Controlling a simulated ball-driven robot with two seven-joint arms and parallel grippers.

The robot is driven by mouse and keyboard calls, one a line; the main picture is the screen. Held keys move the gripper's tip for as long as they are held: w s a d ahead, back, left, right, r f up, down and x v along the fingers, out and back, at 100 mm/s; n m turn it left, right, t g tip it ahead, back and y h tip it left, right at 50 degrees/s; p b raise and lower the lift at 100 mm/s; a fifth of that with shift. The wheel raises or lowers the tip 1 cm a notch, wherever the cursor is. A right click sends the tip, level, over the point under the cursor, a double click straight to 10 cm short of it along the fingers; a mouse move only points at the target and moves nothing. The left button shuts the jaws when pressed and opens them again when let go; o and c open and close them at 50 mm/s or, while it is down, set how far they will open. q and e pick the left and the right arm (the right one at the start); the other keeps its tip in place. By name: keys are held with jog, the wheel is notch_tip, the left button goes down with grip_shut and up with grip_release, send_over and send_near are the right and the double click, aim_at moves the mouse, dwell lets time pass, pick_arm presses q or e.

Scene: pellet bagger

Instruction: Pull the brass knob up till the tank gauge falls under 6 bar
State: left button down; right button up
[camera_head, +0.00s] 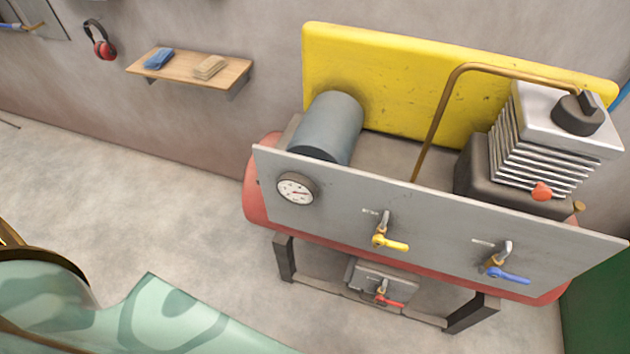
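The tank gauge (297,189) is a round white dial with a dark rim at the left end of the grey panel (335,205). Its needle seems to point to the right, but the numbers are too small to read. A small brass knob (579,207) shows just behind the panel near its right end, beside the compressor block. Its lower part is hidden by the panel. The red tank (262,200) lies behind and under the panel. Neither of my grippers is in view, and nothing is seen touching the knob.
The panel carries a yellow-handled valve (390,243) and a blue-handled valve (507,274). A red-handled valve (385,300) sits below. An orange-red cap (541,191) is left of the knob. A finned compressor head (545,150) and brass pipe (440,110) stand behind.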

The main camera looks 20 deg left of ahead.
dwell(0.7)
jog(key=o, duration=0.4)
